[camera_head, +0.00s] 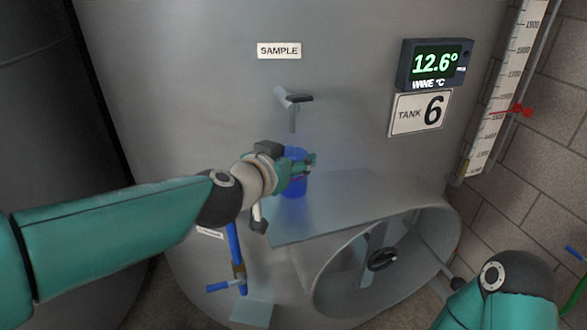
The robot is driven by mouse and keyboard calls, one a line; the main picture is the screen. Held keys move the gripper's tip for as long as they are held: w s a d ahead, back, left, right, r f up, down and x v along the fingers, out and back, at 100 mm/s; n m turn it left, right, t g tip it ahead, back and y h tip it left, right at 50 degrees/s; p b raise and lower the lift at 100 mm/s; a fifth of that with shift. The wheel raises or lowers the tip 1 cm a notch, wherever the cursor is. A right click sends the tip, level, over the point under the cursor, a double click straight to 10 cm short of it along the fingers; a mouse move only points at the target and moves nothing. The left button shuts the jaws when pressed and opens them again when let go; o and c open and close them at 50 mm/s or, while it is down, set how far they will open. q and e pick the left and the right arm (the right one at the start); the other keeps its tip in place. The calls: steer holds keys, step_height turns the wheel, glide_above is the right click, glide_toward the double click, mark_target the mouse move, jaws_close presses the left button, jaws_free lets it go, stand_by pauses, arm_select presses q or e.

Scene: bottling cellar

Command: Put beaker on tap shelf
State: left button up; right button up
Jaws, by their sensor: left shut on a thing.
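My left gripper (303,163) is shut on a blue beaker (295,186), its fingers reaching across the beaker's upper part. The beaker is upright, below the sample tap (291,106) on the tank wall and over the left part of the grey tap shelf (346,190). I cannot tell whether its bottom touches the shelf. The gripper hides part of the beaker. My right arm shows at the lower right, but its gripper is not in view.
The round manway (384,262) opens below the shelf. A blue-handled valve (237,284) is at the lower left. A display (435,64) and level gauge (500,95) are to the right. The shelf's right part is clear.

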arm_select(q)
steer(key=shift+f, duration=0.15)
steer(key=o, duration=1.3)
steer(key=shift+c, duration=0.2)
steer(key=shift+s+a+r, duration=0.1)
steer(key=shift+s+r, duration=0.1)
steer(key=p+v, duration=0.3)
steer(key=v, duration=0.8)
steer(key=shift+s, duration=0.3)
